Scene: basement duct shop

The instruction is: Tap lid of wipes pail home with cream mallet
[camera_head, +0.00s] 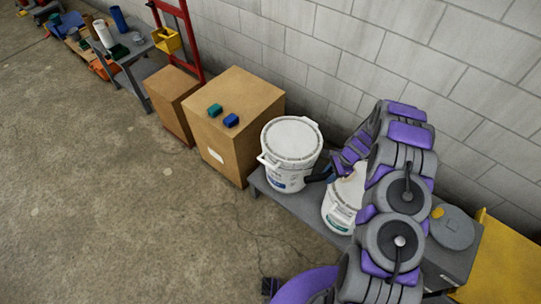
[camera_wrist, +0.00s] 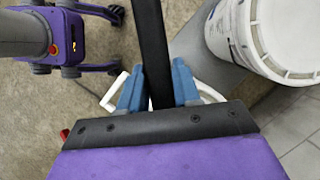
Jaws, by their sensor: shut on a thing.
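Two white pails stand on a low grey bench (camera_head: 323,224). The left pail (camera_head: 284,178) has a white lid (camera_head: 292,138) on top; I cannot tell whether it is fully seated. The second pail (camera_head: 340,214) is partly hidden behind my arm. Which one holds wipes is too small to read. My gripper (camera_wrist: 158,92) has its blue fingers shut on a black handle (camera_wrist: 151,40), apparently the mallet's. The cream head is not clearly visible. In the head view my gripper is beside the left pail. A white pail (camera_wrist: 240,38) shows at upper right in the wrist view.
A yellow container (camera_head: 500,265) is at right. A block wall (camera_head: 300,60) runs behind. The concrete floor (camera_head: 120,220) in front is mostly clear.

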